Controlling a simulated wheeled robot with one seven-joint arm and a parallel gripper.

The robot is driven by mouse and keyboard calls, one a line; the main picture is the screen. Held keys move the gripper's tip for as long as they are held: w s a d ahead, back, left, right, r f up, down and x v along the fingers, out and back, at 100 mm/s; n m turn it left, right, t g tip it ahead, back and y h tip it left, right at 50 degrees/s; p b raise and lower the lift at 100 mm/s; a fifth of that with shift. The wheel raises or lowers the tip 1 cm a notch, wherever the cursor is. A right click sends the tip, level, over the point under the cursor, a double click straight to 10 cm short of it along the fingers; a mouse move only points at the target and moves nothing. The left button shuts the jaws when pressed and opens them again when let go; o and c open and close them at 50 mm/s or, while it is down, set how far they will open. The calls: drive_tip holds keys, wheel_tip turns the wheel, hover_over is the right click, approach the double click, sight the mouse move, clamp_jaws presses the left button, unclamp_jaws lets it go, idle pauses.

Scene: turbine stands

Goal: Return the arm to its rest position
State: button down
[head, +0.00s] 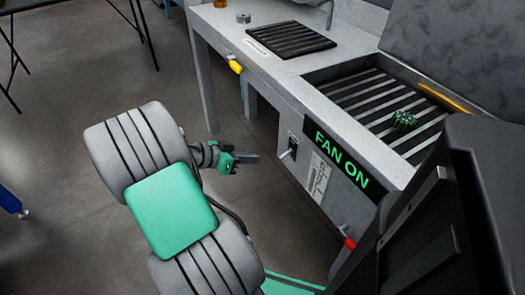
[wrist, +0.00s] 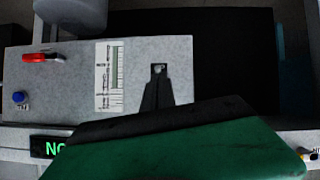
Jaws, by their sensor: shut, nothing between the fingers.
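My gripper (head: 254,157) is low in front of the grey stand (head: 225,35), at the end of my grey and green arm (head: 172,209). Its fingers are together and hold nothing. In the head view a gap shows between the fingertips and the stand's front panel. In the wrist view the dark fingers of my gripper (wrist: 156,88) point at a small switch on the grey panel (wrist: 190,65). The switch (head: 290,148) also shows in the head view, just right of the fingertips.
A lit "FAN ON" sign (head: 338,155), a gauge strip (head: 319,178) and a red lever (head: 349,243) are on the panel. A yellow handle (head: 235,66) sticks out farther left. A green part (head: 403,120) lies on the slatted bay. Open floor (head: 60,130) lies left.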

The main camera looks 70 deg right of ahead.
drive_tip(key=shift+w+a+f, duration=0.15)
drive_tip(key=shift+w+a, duration=0.5)
drive_tip(key=shift+a, duration=0.05)
drive_tip(key=shift+s, duration=0.1)
drive_tip(key=w+a+r+n+t+y+p, duration=0.3)
drive_tip(key=w+a+r+n+t+p, duration=0.65)
drive_tip(key=w+a+r+p, duration=0.65)
drive_tip(key=w+a+r+n+t+y+p, duration=0.1)
drive_tip(key=a+r+n+p, duration=0.4)
drive_tip(key=a, duration=0.7)
drive_tip(key=w+a+r+n+t+y+p, duration=0.1)
drive_tip(key=a+r+n+y+p, duration=0.3)
drive_tip(key=a+r+n, duration=0.6)
drive_tip(key=shift+a+r+y+p, duration=0.3)
drive_tip(key=shift+a+r+p, duration=0.25)
drive_tip(key=shift+a, duration=0.3)
drive_tip(key=shift+w, duration=0.1)
